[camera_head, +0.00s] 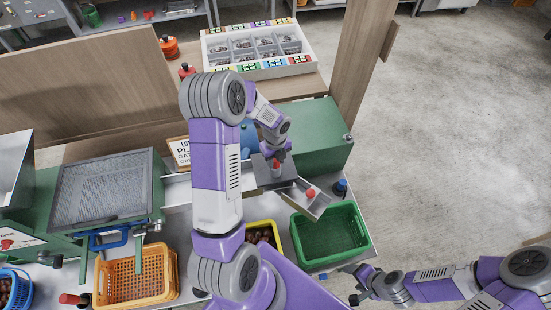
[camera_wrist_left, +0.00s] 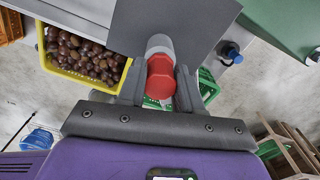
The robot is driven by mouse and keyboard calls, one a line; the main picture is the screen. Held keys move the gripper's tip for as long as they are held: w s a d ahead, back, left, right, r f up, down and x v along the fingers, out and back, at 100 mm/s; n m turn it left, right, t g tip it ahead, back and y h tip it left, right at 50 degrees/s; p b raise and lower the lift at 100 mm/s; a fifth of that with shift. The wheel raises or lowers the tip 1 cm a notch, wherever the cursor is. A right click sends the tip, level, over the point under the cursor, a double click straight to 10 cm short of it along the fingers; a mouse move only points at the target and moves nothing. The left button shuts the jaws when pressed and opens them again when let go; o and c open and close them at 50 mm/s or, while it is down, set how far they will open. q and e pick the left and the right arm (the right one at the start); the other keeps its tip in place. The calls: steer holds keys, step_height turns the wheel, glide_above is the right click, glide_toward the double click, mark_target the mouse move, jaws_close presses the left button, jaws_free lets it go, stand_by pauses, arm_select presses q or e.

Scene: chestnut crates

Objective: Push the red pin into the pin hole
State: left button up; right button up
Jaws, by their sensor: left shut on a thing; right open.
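My left gripper (camera_head: 276,168) is shut on the red pin (camera_wrist_left: 160,80), which has a red end and a grey cylindrical body between the two fingers. The pin's grey end meets or overlaps a grey metal plate (camera_wrist_left: 185,25) in the left wrist view; I cannot tell whether it touches. A small red piece also shows at the gripper in the head view. The pin hole cannot be made out. A second red-topped piece (camera_head: 311,192) shows on the tilted metal chute (camera_head: 300,203). My right gripper (camera_head: 362,284) is open and empty at the lower right.
A green machine box (camera_head: 315,150) stands behind the gripper, with a blue knob (camera_head: 340,186) beside the chute. A green crate (camera_head: 365,238) and a yellow crate (camera_head: 273,224) with chestnuts stand below. An orange basket (camera_head: 130,283) is at left.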

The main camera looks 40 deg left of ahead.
arm_select(q)
steer(key=shift+f+b, duration=0.3)
steer(key=shift+f, duration=0.2)
steer(key=o, duration=1.2)
steer(key=shift+c, duration=0.2)
step_height(320, 180, up, 8)
steer(key=shift+f, duration=0.15)
